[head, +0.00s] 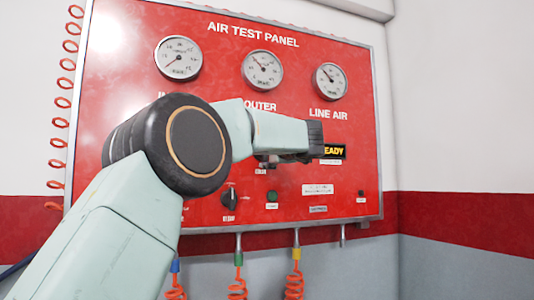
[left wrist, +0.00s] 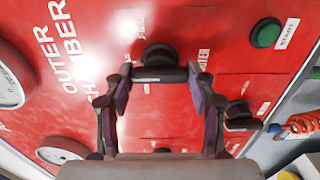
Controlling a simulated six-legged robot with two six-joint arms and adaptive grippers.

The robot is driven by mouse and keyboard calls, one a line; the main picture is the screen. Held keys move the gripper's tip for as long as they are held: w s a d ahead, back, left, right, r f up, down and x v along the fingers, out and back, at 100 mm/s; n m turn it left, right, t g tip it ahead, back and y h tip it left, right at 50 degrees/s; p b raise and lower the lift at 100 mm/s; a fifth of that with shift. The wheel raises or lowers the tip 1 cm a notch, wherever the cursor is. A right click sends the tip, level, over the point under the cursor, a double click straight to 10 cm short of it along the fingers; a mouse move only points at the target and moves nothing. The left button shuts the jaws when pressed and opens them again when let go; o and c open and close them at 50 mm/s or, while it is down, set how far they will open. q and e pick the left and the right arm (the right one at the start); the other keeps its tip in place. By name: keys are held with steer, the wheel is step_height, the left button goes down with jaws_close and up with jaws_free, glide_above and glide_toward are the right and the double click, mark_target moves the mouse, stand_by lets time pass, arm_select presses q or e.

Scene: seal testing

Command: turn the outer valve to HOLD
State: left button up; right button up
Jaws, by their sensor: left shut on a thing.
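The outer valve (left wrist: 158,56) is a black knob on the red panel, beside the OUTER CHAMBER lettering in the left wrist view. My left gripper (left wrist: 160,76) has its two fingers on either side of this knob and is shut on it. In the head view my left arm reaches across the panel, and the gripper (head: 268,161) is below the OUTER gauge (head: 262,70). There the arm and gripper mostly hide the valve. My right gripper is not in view.
A second black knob (head: 230,196) and a green button (head: 272,196) are close below the gripper. A lit READY display (head: 333,151) is to the right. The LINE AIR gauge (head: 331,81) is above it. Coiled orange hoses (head: 295,281) hang under the panel.

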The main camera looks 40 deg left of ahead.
arm_select(q)
steer(key=shift+f, duration=0.1)
steer(key=o, duration=1.2)
steer(key=shift+s, duration=0.35)
steer(key=shift+c, duration=0.2)
steer(key=shift+w, duration=0.1)
steer(key=shift+w, duration=0.2)
steer(key=v, duration=1.2)
steer(key=shift+s, duration=0.15)
steer(key=shift+s, duration=0.1)
steer(key=shift+c, duration=0.2)
